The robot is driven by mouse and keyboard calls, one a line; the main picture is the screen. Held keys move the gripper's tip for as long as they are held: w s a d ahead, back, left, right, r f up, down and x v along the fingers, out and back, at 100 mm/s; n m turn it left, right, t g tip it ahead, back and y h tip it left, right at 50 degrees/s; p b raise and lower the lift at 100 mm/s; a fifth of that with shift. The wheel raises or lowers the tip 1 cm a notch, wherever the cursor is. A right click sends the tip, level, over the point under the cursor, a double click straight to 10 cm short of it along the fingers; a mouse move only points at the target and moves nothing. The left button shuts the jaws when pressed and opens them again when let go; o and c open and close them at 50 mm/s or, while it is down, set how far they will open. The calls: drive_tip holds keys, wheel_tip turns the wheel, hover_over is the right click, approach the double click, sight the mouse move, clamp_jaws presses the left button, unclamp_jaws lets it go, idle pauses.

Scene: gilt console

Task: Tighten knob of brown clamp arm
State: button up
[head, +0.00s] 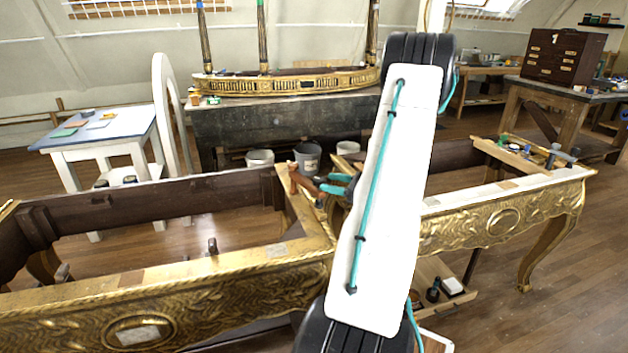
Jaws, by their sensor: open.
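The brown clamp arm (303,182) stands at the corner where the gilt console frame (312,232) meets the right-hand frame. It is small in the head view, and I cannot clearly tell its knob from its arm. My gripper (335,184) shows as two teal fingers just right of the clamp. The fingers are apart with nothing visible between them. They look close to the clamp, but I cannot tell whether they touch it. My white arm hides the rest of the gripper and the area right behind it.
A second gilt frame (500,212) stands to the right, with small tools on its far rail (512,153). Behind are grey buckets (307,160), a dark bench (285,122) carrying a gilt piece, and a small blue-topped table (95,127). Wooden floor is clear at the lower right.

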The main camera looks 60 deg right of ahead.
sight(316, 177)
drive_tip(key=w, duration=0.4)
drive_tip(key=w+a, duration=0.1)
drive_tip(key=w, duration=0.1)
drive_tip(key=shift+w+a, duration=0.1)
drive_tip(key=shift+w, duration=0.2)
drive_tip(key=c, duration=1)
drive_tip(key=shift+m+h, duration=0.4)
drive_tip(key=shift+h, duration=0.3)
drive_tip(key=m+h, duration=0.2)
drive_tip(key=h, duration=0.1)
drive_tip(key=m+h, duration=0.1)
drive_tip(key=h, duration=0.1)
drive_tip(key=shift+d, duration=0.25)
drive_tip(key=shift+s+d+m+g+h, duration=0.15)
drive_tip(key=shift+m+g+h, duration=0.35)
drive_tip(key=shift+m+h, duration=0.7)
drive_tip(key=shift+w+d+m+g+h, duration=0.15)
drive_tip(key=shift+m+g+h, duration=0.5)
drive_tip(key=shift+h, duration=0.95)
drive_tip(key=shift+s+d+r+m, duration=0.1)
drive_tip(key=shift+m, duration=0.15)
